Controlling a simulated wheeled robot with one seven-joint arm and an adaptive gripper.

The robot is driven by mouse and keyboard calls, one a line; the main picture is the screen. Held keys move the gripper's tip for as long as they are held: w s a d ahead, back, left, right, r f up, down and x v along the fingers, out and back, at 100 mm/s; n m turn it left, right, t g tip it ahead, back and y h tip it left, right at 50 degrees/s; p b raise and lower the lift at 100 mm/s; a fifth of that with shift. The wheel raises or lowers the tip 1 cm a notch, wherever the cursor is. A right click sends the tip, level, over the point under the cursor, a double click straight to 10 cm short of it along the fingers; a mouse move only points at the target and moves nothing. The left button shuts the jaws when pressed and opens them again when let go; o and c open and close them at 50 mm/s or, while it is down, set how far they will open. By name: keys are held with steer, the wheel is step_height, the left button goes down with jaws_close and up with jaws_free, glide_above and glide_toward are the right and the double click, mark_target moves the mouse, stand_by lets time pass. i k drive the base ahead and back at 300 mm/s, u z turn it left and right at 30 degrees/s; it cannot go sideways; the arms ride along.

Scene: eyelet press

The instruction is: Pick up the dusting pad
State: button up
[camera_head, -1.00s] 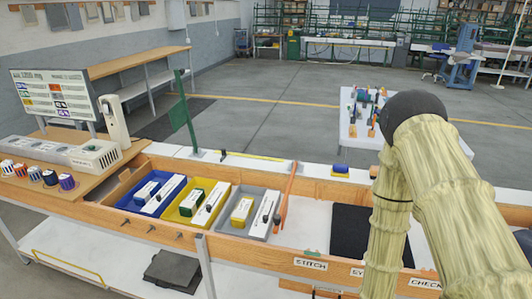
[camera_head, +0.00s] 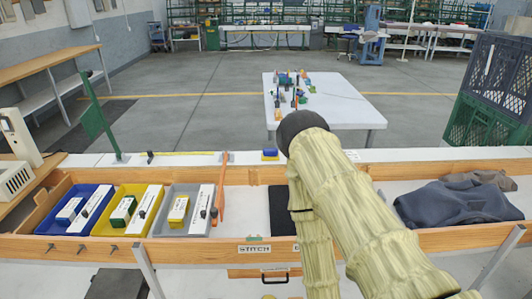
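A small blue block with a yellow lower edge (camera_head: 270,155) sits on the white strip at the back edge of the bench, left of my arm. It looks like the dusting pad, but it is too small to be certain. My arm, in a pale yellow-green ribbed sleeve, rises from the lower right to a dark rounded joint beside and in front of this block. My gripper is not in view. The arm hides part of the bench middle and part of a black mat (camera_head: 280,212).
Blue (camera_head: 50,219), yellow (camera_head: 100,228) and grey (camera_head: 168,229) trays hold white boxes at left. Dark cloth (camera_head: 455,204) lies at right.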

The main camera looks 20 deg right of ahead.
mark_target(268, 154)
steer(key=u, duration=0.2)
steer(key=k, duration=0.4)
steer(key=z, duration=0.8)
steer(key=i, duration=1.2)
steer(key=u, duration=0.75)
